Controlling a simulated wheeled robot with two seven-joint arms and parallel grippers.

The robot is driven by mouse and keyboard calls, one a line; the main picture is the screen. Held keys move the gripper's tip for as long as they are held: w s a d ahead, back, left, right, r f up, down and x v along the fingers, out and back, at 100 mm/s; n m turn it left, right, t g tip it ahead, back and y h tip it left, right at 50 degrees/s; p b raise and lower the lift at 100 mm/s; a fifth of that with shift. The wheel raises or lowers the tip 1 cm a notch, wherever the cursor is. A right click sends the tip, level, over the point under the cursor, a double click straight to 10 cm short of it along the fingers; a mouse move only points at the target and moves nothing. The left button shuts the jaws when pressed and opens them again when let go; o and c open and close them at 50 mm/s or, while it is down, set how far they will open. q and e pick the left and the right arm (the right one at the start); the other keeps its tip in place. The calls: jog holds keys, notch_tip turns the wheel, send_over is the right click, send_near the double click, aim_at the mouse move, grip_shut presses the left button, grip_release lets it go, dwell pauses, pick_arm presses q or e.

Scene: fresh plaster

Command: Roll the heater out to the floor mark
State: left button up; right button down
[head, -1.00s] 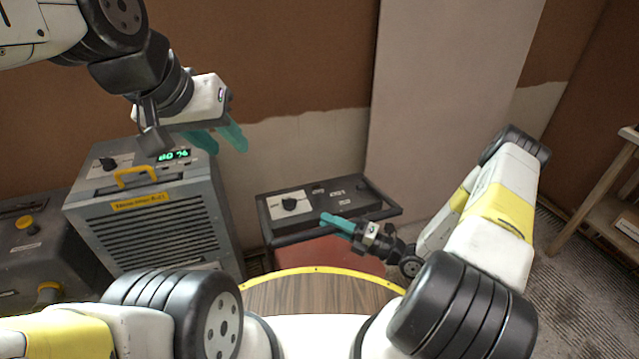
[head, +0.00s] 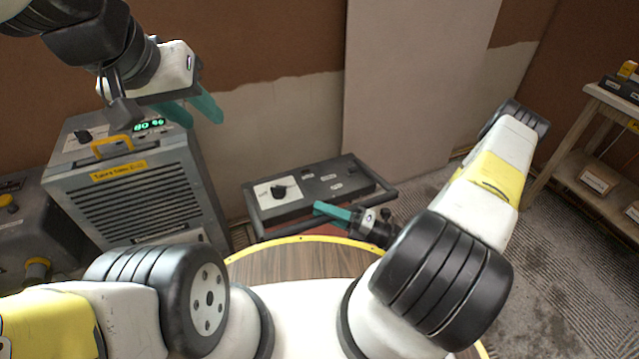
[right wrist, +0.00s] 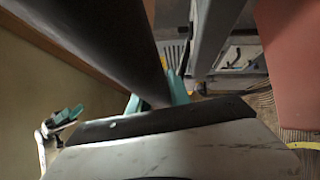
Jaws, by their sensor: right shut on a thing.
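The heater (head: 312,190) stands in front of the wall, with a dark top panel, a knob on a white plate and a dark bar handle around it. Its red body shows mostly in the right wrist view (right wrist: 291,60). My right gripper (head: 333,212) is shut on the near part of the bar. In the right wrist view its teal fingers (right wrist: 156,95) lie on either side of the dark bar (right wrist: 95,45). My left gripper (head: 194,110) is open and empty, in front of the grey machine's top. The floor mark cannot be made out.
A grey louvred machine (head: 140,195) with a green display stands close left of the heater. Another dark machine (head: 30,225) is at far left. A wooden shelf (head: 590,170) stands at right. Bare ribbed floor (head: 535,265) lies between heater and shelf.

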jog(key=c, duration=1.2)
grip_release()
jog(key=shift+s+d, duration=0.15)
jog(key=shift+s, duration=0.15)
jog(key=shift+d, duration=0.1)
jog(key=v, duration=0.7)
jog(key=shift+d, duration=0.3)
jog(key=shift+s+f, duration=0.15)
jog(key=shift+s, duration=0.05)
